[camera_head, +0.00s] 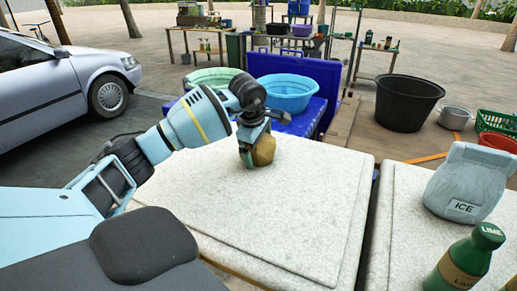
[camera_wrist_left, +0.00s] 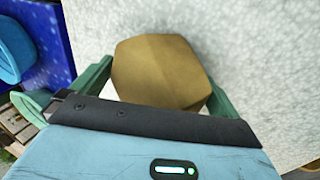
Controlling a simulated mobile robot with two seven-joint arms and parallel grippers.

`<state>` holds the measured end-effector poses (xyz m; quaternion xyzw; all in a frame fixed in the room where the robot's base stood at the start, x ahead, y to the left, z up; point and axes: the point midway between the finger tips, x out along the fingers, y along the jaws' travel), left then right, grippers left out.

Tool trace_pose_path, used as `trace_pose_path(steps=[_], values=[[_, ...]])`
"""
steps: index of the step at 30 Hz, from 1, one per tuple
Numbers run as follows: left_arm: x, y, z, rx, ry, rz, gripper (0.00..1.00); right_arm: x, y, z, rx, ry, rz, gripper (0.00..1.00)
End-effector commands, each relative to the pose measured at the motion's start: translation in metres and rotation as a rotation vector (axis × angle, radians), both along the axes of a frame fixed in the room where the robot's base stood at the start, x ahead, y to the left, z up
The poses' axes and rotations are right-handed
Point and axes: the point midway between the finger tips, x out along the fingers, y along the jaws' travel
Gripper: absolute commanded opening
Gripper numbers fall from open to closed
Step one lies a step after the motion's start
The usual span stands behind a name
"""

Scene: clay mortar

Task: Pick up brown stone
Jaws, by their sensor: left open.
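The brown stone (camera_head: 264,150) sits on the white speckled table top (camera_head: 300,205) near its far edge. In the left wrist view the brown stone (camera_wrist_left: 160,72) lies between the two green fingers of my left gripper (camera_wrist_left: 158,95). In the head view my left gripper (camera_head: 254,150) reaches down around the stone from the left. It is open, with a finger on either side of the stone. The wrist and gripper hide part of the stone in the head view. My right gripper is not in view.
A second white table at right holds a bag marked ICE (camera_head: 466,185) and a green LIME bottle (camera_head: 468,262). Behind the stone are a blue cooler (camera_head: 322,112) and a light blue basin (camera_head: 290,92). The near part of the white top is clear.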

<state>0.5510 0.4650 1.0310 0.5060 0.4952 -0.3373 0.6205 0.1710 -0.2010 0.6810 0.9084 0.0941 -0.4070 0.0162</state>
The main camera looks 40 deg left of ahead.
Motion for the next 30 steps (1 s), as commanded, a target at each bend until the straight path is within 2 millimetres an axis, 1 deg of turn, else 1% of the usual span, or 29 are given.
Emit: trace_pose_path(steps=[2, 5, 15, 18, 26, 30], values=[[0.000, 0.000, 0.000, 0.000, 0.000, 0.000, 1.00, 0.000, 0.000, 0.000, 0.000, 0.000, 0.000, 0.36], [0.000, 0.000, 0.000, 0.000, 0.000, 0.000, 0.88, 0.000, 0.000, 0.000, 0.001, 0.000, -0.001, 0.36], [0.000, 0.000, 0.001, 0.000, 0.000, 0.000, 0.44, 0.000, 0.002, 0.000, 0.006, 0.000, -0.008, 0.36], [0.001, 0.000, 0.004, 0.000, -0.007, 0.000, 0.33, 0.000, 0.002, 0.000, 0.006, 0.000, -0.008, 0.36], [0.001, 0.000, 0.005, 0.000, -0.008, 0.000, 0.33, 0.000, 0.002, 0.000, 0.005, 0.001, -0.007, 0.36], [0.001, 0.000, 0.012, 0.000, -0.009, 0.001, 0.33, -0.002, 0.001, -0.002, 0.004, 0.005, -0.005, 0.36]])
